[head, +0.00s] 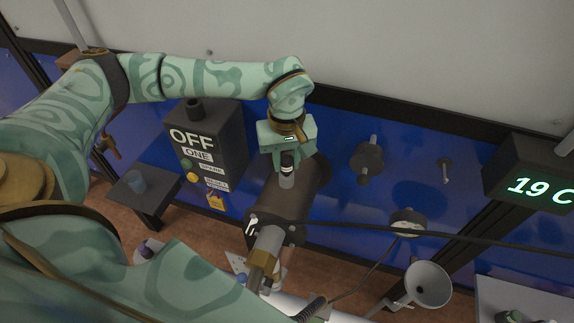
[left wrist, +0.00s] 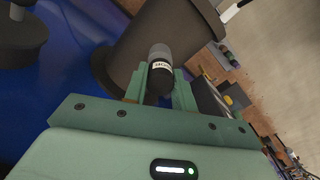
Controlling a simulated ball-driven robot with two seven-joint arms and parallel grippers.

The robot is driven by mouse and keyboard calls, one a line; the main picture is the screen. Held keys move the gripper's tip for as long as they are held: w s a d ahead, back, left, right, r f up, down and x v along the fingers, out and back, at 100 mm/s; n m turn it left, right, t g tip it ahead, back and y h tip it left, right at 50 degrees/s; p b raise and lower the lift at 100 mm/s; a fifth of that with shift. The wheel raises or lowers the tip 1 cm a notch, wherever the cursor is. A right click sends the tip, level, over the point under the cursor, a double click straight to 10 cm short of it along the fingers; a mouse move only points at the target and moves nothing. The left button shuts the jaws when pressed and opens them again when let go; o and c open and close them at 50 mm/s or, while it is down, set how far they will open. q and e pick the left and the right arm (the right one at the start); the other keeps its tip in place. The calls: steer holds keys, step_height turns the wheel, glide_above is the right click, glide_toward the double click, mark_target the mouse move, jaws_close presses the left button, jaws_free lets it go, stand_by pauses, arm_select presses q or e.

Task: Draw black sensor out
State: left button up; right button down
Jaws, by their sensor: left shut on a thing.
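The black sensor (head: 287,169) is a small cylinder with a black part, a white label band and a grey end. My left gripper (head: 286,160) is shut on it, over the thick dark cylinder (head: 275,200) in the head view. In the left wrist view the sensor (left wrist: 160,72) sits between the two green fingers of my left gripper (left wrist: 160,88). Its grey end overlaps the dark flanged cylinder (left wrist: 135,50). I cannot tell whether the sensor is still seated in it or clear of it. My right gripper is not in view.
A display (head: 535,188) reads 19 C at right. A funnel (head: 428,284) is lower right. A black cable (head: 350,228) crosses in front.

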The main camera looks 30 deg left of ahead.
arm_select(q)
steer(key=shift+r+p, duration=1.25)
steer(key=shift+r, duration=0.25)
step_height(320, 180, up, 5)
steer(key=p, duration=0.4)
steer(key=s+d+r+p, duration=0.2)
steer(key=s+d, duration=0.1)
steer(key=s, duration=0.2)
stand_by(0.3)
